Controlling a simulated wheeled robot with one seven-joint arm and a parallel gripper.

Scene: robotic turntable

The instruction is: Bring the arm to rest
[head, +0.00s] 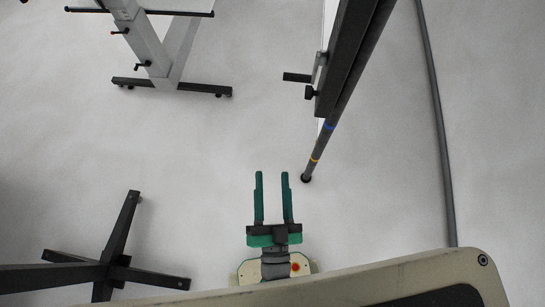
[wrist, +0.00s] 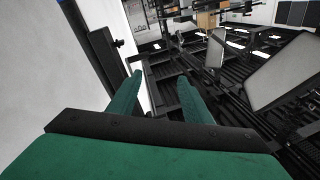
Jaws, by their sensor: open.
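My gripper (head: 273,180) shows in the head view at the lower middle, just beyond the front edge of my own body. Its two green fingers are parallel and spread apart, with only grey floor visible between them. In the wrist view the gripper (wrist: 158,88) shows its green fingers apart, with nothing held between them. Most of my arm is hidden below my body's edge in the head view.
A dark post (head: 345,70) with a striped lower end stands right of my gripper. A grey frame (head: 150,45) stands at top left, a black-legged base (head: 110,262) at lower left. A thin grey pole (head: 437,110) is at right. Racks (wrist: 230,80) fill the wrist view's right. Floor between is clear.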

